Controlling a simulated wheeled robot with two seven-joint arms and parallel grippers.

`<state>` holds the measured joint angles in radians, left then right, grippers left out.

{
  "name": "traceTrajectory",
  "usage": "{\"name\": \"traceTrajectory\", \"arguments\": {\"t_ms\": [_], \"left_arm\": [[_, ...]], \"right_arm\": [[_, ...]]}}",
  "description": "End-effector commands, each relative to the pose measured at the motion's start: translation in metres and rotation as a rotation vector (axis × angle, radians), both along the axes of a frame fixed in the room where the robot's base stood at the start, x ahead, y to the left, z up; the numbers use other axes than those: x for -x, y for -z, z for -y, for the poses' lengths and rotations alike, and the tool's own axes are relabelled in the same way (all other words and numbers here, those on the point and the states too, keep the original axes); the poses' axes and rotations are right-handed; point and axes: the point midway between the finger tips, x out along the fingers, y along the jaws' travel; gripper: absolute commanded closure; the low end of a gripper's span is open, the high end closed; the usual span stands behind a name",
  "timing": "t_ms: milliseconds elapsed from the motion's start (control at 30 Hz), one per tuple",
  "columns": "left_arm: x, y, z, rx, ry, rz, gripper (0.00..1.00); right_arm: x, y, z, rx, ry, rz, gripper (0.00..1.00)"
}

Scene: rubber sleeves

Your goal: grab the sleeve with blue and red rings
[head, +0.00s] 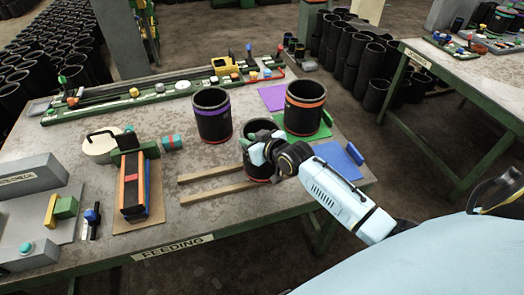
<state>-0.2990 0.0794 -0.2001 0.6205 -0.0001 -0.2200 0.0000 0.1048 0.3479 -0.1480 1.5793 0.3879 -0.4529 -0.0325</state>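Three black rubber sleeves stand upright on the table (330,178). The nearest sleeve (262,172) has a red ring near its base; its upper part is largely covered by my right gripper (256,153), so I cannot tell whether it has a blue ring. A sleeve at the left (212,125) has a purple ring near the top and a red ring near the base. A sleeve at the right (303,118) has an orange ring near the top. My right gripper is at the nearest sleeve's upper part; its fingers are hard to make out. My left gripper is out of view.
Purple (272,97), green (310,137) and blue (340,160) mats lie at the right. Two wooden strips (215,190) lie in front of the sleeves. A green rail fixture (150,95) runs along the back. Many black sleeves (355,55) stand on the floor behind.

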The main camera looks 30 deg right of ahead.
Motion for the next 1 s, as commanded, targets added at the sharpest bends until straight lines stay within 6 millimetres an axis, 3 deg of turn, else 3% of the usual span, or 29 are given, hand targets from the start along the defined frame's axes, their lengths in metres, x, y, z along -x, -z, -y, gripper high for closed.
{"name": "traceTrajectory", "arguments": {"t_ms": [33, 133, 1000], "left_arm": [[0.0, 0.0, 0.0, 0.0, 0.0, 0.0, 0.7], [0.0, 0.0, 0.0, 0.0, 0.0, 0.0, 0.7], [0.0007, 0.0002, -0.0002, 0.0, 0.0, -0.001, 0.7]], "right_arm": [[0.0005, 0.0008, -0.0009, -0.001, -0.001, -0.002, 0.87], [0.0006, 0.0011, -0.0011, -0.001, -0.001, -0.002, 1.0], [0.0019, 0.0038, -0.0018, -0.002, -0.003, -0.009, 1.0]]}}
